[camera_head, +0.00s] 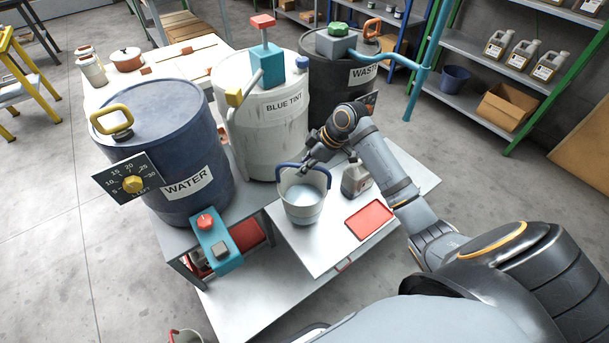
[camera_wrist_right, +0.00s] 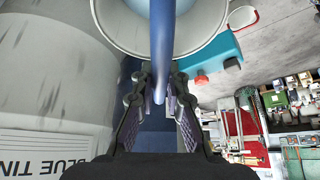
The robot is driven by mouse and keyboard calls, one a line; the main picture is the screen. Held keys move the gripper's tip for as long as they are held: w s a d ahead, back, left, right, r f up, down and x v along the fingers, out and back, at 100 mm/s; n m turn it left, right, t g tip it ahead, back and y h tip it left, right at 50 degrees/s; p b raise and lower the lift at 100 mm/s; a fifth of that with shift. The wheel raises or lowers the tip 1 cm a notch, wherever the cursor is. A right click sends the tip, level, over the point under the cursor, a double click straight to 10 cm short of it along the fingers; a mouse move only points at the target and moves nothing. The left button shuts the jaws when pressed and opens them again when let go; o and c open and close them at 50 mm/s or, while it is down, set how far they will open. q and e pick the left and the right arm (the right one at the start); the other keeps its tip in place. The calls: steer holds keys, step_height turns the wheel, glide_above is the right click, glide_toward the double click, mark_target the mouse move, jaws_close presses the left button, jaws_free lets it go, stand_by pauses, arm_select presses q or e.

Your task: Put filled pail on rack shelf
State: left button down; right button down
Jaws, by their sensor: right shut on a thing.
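The pail (camera_head: 303,208) is light grey with pale liquid inside and a raised blue handle. It is upright over the white-topped table (camera_head: 308,251); I cannot tell whether its base touches. My right gripper (camera_head: 308,163) is shut on the handle at the pail's top. In the right wrist view, the blue handle (camera_wrist_right: 162,50) passes between the fingers (camera_wrist_right: 161,103), with the pail's rim (camera_wrist_right: 117,35) beyond. A rack with green and blue posts stands at the upper right; its lower shelf (camera_head: 474,104) has bare room around its contents. My left gripper is not in view.
The WATER drum (camera_head: 165,145), BLUE TINT drum (camera_head: 285,130) and WASTE drum (camera_head: 335,85) stand close behind the pail. A grey jug (camera_head: 355,180) and red tray (camera_head: 369,220) are right of it. The rack holds a blue bucket (camera_head: 454,79), cardboard box (camera_head: 506,106) and jugs (camera_head: 521,56).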

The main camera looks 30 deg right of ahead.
step_height(320, 180, down, 4)
steer(key=shift+f, duration=0.1)
steer(key=c, duration=1.8)
jaws_free()
steer(key=shift+f, duration=0.1)
steer(key=o, duration=0.4)
steer(key=shift+s, duration=0.1)
steer(key=p+v, duration=0.1)
steer(key=v, duration=1.1)
